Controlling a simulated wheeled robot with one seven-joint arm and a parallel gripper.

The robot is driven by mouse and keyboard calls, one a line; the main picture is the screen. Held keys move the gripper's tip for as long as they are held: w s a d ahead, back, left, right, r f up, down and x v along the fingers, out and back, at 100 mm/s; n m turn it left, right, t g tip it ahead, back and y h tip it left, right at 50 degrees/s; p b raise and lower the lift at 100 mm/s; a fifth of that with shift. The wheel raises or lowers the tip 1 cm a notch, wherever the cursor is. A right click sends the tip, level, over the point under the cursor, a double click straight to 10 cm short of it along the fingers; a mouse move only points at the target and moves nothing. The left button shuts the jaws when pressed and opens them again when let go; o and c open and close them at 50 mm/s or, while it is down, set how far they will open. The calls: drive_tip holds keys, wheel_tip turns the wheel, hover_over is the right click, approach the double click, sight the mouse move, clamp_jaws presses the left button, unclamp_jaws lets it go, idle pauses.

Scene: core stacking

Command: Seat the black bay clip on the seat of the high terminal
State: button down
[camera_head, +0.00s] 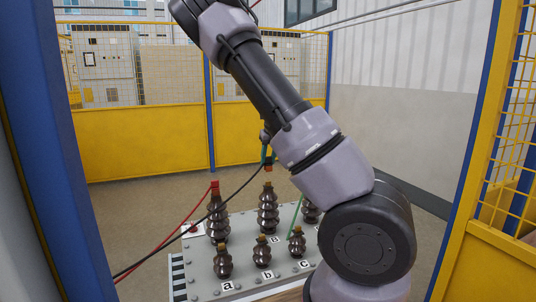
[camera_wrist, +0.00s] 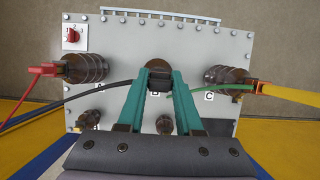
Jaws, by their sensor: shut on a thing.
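My gripper (camera_head: 267,157) has teal fingers, which also show in the wrist view (camera_wrist: 160,82). It is shut on the black bay clip (camera_wrist: 160,79), whose black cable (camera_wrist: 100,93) runs off to the left. The clip is over the high terminal marked B, a brown ribbed insulator (camera_head: 268,208) with a tan top. In the head view the clip appears just above that top, with a small gap. In the wrist view clip and fingers cover most of this terminal (camera_wrist: 158,65), so exact alignment and contact cannot be told.
A red clip (camera_wrist: 47,69) sits on the left high terminal (camera_wrist: 88,68). Several short terminals (camera_head: 262,252) stand in front on the grey plate (camera_head: 245,281).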

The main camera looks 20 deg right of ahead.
sight(269, 167)
drive_tip(key=shift+f, duration=1.4)
drive_tip(key=shift+f, duration=1.6)
idle(0.3)
drive_tip(key=c, duration=0.5)
unclamp_jaws()
drive_tip(key=shift+r, duration=0.1)
drive_tip(key=v, duration=1)
drive_tip(key=shift+r, duration=0.25)
drive_tip(key=shift+s, duration=0.15)
